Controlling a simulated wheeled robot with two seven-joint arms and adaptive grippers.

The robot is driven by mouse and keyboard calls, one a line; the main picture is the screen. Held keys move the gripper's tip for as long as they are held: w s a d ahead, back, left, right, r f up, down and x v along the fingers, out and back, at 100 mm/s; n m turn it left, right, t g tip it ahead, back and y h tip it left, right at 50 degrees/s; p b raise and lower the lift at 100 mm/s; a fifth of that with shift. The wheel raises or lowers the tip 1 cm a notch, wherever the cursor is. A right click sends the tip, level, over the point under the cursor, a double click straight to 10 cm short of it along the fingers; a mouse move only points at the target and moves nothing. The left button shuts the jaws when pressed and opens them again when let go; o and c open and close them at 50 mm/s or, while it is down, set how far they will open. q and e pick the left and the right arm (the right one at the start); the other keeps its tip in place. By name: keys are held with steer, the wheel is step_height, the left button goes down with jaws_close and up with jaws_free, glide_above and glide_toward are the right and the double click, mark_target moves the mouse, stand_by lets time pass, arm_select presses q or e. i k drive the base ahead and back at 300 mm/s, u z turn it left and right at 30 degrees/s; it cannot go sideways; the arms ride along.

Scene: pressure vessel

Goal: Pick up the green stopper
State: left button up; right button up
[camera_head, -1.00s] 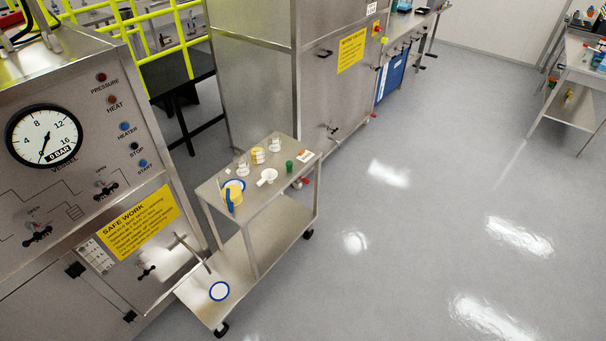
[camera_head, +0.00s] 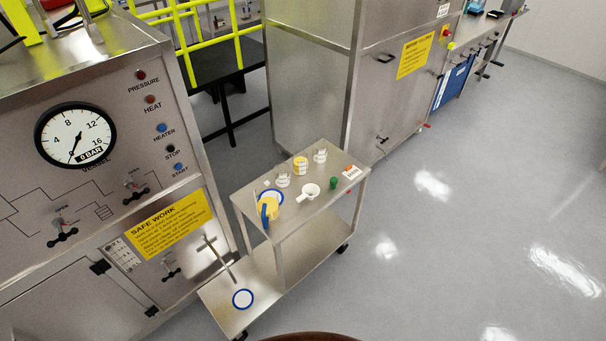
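The green stopper (camera_head: 334,183) stands on the top shelf of a steel trolley (camera_head: 301,222), near its right edge. It is small, and nothing covers it. A white scoop-like cup (camera_head: 309,191) is just to its left, and a small white and orange box (camera_head: 352,172) is to its right. Neither of my grippers shows in the head view.
A blue-rimmed disc (camera_head: 243,299) lies on the lower shelf. The vessel panel (camera_head: 100,180) stands left; floor at right is clear.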

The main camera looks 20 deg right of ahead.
mark_target(335, 181)
steer(key=u, duration=0.05)
steer(key=i, duration=0.7)
steer(key=z, duration=0.65)
steer(key=i, duration=0.5)
steer(key=z, duration=0.45)
